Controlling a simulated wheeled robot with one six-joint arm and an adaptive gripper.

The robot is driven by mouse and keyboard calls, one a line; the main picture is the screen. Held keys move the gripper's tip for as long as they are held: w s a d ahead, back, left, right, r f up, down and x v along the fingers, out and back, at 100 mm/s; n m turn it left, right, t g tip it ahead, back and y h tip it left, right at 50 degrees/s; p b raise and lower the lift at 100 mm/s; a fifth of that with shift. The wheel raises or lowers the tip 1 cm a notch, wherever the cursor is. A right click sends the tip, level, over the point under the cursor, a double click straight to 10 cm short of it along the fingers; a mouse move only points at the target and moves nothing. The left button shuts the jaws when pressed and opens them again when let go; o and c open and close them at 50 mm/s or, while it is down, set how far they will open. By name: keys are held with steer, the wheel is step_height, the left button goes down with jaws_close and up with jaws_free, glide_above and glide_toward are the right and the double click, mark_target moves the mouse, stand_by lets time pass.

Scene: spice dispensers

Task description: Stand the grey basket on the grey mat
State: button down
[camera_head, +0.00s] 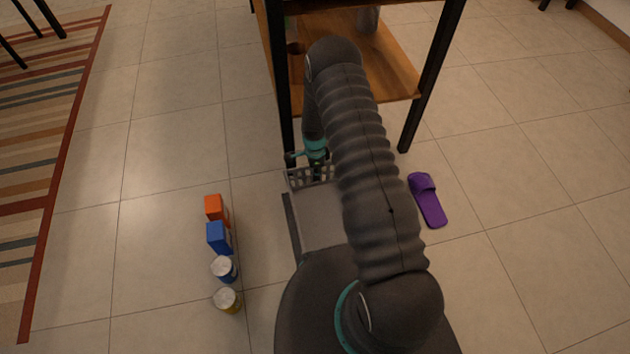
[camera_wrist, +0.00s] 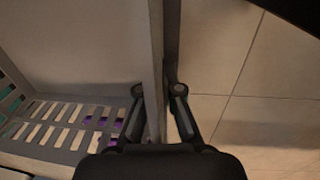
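The grey basket (camera_head: 318,217) is in front of the shelf, partly hidden by my arm. Its slotted wall (camera_head: 311,178) shows at the far end. My gripper (camera_head: 316,172) is at that far end. The slotted part (camera_wrist: 65,125) lies to the left, with purple showing through. A dark grey strip (camera_head: 291,225) along the basket's left side may be the grey mat; the rest is hidden, and I cannot tell whether the basket touches it.
A wooden shelf with black legs (camera_head: 395,70) stands just beyond the basket. A purple slipper (camera_head: 427,200) lies to the right.

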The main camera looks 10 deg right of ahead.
steer(key=shift+a+f, duration=0.15)
steer(key=shift+f, duration=2.1)
steer(key=c, duration=1.3)
jaws_free()
steer(key=shift+r, duration=0.1)
